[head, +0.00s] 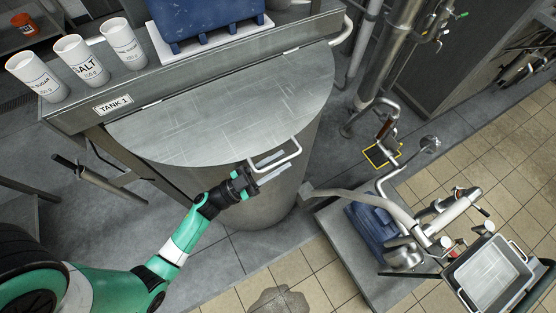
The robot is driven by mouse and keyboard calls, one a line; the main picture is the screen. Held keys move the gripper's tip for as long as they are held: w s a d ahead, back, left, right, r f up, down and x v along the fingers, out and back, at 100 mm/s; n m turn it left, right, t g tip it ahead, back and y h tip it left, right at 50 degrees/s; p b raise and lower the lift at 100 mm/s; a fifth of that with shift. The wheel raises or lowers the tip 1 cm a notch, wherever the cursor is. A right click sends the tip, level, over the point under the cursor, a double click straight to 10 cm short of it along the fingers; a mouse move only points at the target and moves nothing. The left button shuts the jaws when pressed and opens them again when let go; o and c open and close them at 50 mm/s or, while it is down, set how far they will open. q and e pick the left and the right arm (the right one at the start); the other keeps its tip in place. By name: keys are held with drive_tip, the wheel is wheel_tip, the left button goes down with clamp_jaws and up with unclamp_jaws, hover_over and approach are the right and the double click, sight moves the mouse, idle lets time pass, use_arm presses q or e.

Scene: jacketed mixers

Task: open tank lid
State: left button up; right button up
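The tank lid (225,112) is a flat brushed-metal half-disc on top of the large steel tank (270,205), marked by a "TANK 1" label. The lid lies shut. A pale, bent-bar handle (282,161) sticks out from its front edge. My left gripper (270,167) is at this handle, coming from the lower left. Its two grey fingers are apart, with the handle bar appearing to run between them. I cannot tell whether they touch it. My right gripper is not in view.
Three white labelled cups (80,61) stand on the steel ledge behind the lid, beside a blue box-like unit (205,22). To the right are vertical pipes (388,45) and a platform with a blue motor (372,228) and a metal tray (487,275). Tiled floor lies in front.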

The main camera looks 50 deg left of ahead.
use_arm(q)
clamp_jaws()
idle(1.5)
